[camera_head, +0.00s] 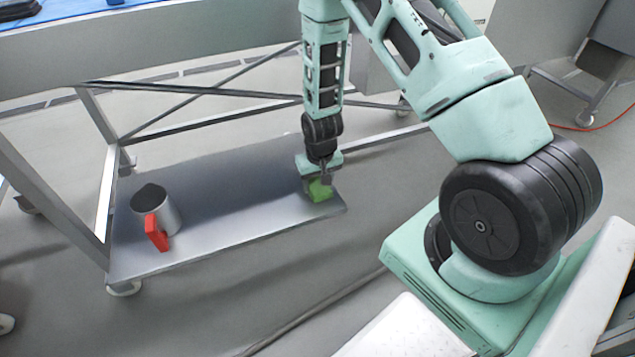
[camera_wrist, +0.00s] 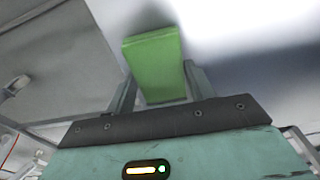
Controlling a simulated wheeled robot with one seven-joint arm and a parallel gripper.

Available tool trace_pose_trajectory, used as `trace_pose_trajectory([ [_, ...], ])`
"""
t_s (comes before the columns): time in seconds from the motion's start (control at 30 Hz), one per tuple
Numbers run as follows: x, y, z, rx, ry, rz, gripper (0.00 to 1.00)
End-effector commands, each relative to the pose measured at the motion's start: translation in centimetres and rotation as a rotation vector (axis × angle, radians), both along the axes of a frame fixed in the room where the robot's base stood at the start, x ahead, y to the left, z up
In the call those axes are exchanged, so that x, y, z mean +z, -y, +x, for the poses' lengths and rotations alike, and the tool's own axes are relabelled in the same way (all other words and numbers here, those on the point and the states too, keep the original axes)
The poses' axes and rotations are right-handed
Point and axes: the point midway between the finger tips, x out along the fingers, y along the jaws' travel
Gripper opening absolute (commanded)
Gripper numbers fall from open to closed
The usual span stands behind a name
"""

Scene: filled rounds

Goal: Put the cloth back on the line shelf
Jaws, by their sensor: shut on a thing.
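The green cloth (camera_head: 319,191) is a small folded block at the right end of the low metal shelf (camera_head: 230,235). My gripper (camera_head: 322,180) reaches down from above and is shut on the cloth. In the wrist view the cloth (camera_wrist: 155,62) sits between the two fingers of my gripper (camera_wrist: 160,85) and sticks out past their tips. The cloth is at or just above the shelf surface; I cannot tell whether it touches.
A grey metal jug (camera_head: 172,213) with a dark top and red handle (camera_head: 156,232) stands on the shelf's left end. Frame legs (camera_head: 104,190) and cross braces surround the shelf. An upper table edge (camera_head: 180,45) overhangs behind. The shelf's middle is clear.

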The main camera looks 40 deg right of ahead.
Motion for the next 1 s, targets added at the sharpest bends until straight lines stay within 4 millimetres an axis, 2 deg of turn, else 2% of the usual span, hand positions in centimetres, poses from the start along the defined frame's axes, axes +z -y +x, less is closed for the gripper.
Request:
trace_pose_trajectory([
  [0.23, -0.3, 0.0, 0.0, 0.000, -0.001, 0.000, 0.29],
  [0.27, -0.3, 0.0, 0.0, 0.000, -0.001, 0.000, 0.56],
  [0.33, -0.2, 0.0, 0.0, 0.000, 0.000, 0.000, 0.76],
  [0.6, -0.2, 0.0, 0.0, 0.000, 0.000, 0.000, 0.76],
  [0.73, 0.7, 0.0, 0.0, 0.000, 0.002, -0.001, 0.76],
  [0.87, 2.9, -0.1, -0.2, 0.000, 0.002, -0.001, 0.76],
  [1.0, 6.0, -0.2, -0.5, 0.000, 0.003, -0.001, 0.76],
])
